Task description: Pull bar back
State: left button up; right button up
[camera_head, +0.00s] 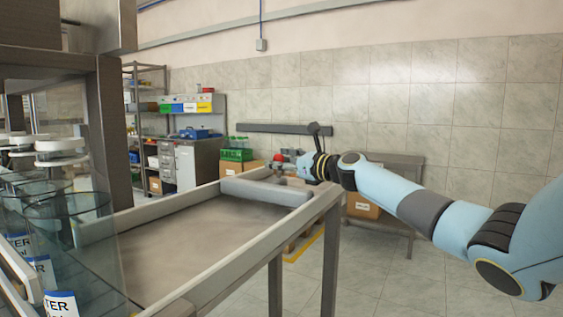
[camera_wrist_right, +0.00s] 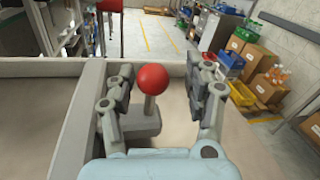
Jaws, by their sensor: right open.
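The grey bar (camera_head: 266,191) lies across the far end of a shallow tray-like table. A red ball knob (camera_wrist_right: 152,79) stands upright on a short grey stem (camera_wrist_right: 149,103) on a grey block; the knob also shows small in the head view (camera_head: 278,158). My right gripper (camera_head: 287,162) is at the tray's far end, over the bar's far side. In the wrist view the right gripper (camera_wrist_right: 166,76) is open, with its fingers on either side of the knob. The left finger is close to the knob; a wider gap shows on the right. My left gripper is not in view.
The tray's raised rim (camera_head: 240,262) runs along the near right side, and its floor (camera_head: 190,240) is empty. Clear containers with labels (camera_head: 60,303) stand at left. Cardboard boxes (camera_wrist_right: 262,85) and crates lie beyond, near the wall.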

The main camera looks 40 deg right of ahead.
jog(key=s, duration=0.5)
jog(key=s+d, duration=0.1)
jog(key=s, duration=0.1)
jog(key=shift+s, duration=0.25)
jog(key=shift+f, duration=0.1)
dwell(0.4)
